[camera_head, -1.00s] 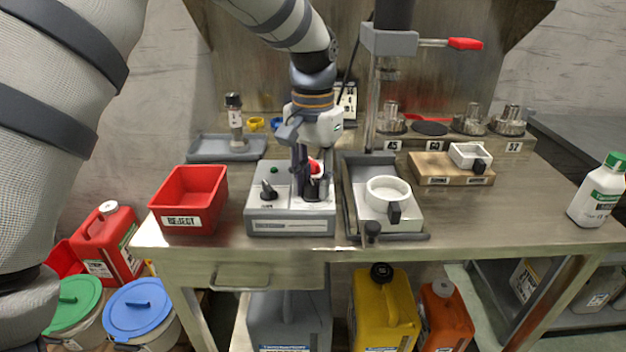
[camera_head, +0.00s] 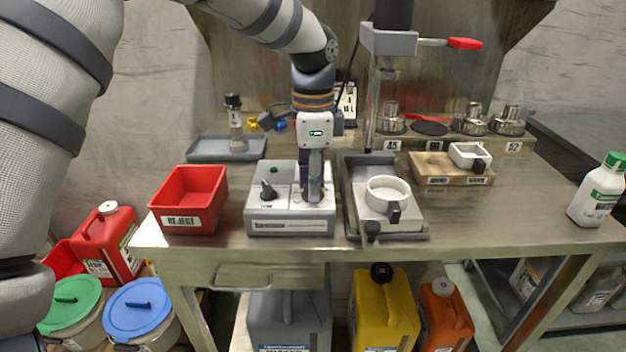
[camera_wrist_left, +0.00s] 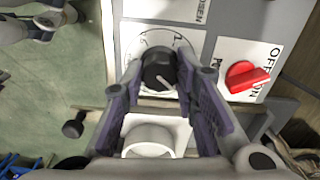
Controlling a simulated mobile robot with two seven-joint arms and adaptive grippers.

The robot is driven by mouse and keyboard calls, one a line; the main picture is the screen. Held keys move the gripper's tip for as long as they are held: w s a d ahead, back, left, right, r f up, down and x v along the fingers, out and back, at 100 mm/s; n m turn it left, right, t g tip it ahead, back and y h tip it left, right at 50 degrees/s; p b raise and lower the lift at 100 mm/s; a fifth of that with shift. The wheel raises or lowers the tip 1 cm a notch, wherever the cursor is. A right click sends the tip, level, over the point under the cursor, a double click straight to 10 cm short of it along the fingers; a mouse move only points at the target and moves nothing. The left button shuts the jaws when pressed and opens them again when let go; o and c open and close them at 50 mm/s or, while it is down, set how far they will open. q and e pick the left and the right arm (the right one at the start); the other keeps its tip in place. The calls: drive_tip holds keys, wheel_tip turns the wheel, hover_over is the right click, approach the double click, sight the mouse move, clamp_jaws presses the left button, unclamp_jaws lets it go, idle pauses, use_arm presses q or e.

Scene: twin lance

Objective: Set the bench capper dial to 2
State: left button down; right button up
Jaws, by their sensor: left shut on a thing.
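The bench capper (camera_head: 290,226) is a grey box on the steel bench in the head view. My left gripper (camera_head: 314,196) points down over its right half and hides the dial there. In the left wrist view, the black dial knob (camera_wrist_left: 158,72) sits on a white scale, with a 1 legible at its upper right; other marks are partly covered. Its white pointer line points to the lower right. My left gripper (camera_wrist_left: 165,95) is shut on this knob, one finger on each side. My right gripper is in neither view.
A red switch (camera_wrist_left: 247,77) is beside the dial. Another black knob (camera_head: 268,190) is on the box's left half. A red bin (camera_head: 190,200) stands left; a grey tray with a white ring (camera_head: 388,194) stands close on the right.

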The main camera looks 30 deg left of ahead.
use_arm(q)
drive_tip(key=shift+m, duration=1.6)
drive_tip(key=c, duration=1.3)
unclamp_jaws()
wheel_tip(320, 180, up, 12)
drive_tip(key=shift+r, duration=0.1)
